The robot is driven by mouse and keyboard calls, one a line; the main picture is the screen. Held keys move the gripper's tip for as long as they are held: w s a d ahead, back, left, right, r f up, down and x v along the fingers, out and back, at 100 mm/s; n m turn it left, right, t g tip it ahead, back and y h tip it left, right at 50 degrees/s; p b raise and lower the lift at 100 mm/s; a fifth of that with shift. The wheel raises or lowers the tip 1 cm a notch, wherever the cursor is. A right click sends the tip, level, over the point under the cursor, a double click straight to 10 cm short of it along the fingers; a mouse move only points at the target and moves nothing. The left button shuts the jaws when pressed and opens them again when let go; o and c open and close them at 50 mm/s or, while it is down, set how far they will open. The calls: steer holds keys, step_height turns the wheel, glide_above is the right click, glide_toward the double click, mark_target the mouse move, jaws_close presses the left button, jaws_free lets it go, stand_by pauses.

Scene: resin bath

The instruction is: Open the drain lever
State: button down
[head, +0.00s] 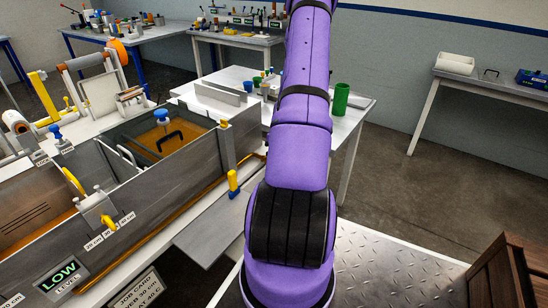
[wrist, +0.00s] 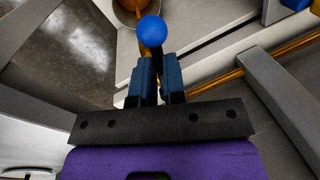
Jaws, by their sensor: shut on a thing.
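In the wrist view my gripper (wrist: 157,65) has its two blue fingers close together around a dark stem. A blue ball knob (wrist: 152,31) sits at the top of that stem, just beyond the fingertips. I take this to be the drain lever, held in the fingers. Most of its stem and its pivot are hidden by the fingers. In the head view my purple arm stands in front, and neither the gripper nor this knob shows clearly there. The steel resin bath (head: 165,197) is at the left in the head view.
A round container with orange contents (wrist: 132,8) lies beyond the knob. Amber strips run along a grey edge at the right in the wrist view. A yellow handle (head: 233,183) stands by the bath's right end. A green cup (head: 341,98) stands on the table behind my arm.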

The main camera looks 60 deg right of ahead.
steer(key=shift+s+d+n, duration=0.1)
steer(key=shift+d+n, duration=0.4)
steer(key=shift+n, duration=0.6)
steer(key=c, duration=1.2)
jaws_free()
steer(key=shift+r, duration=0.1)
steer(key=r, duration=0.3)
steer(key=d+r, duration=0.1)
steer(key=r, duration=0.3)
steer(key=d+r, duration=0.1)
steer(key=r, duration=0.2)
steer(key=shift+s+d+r, duration=0.1)
steer(key=shift+s+r, duration=0.1)
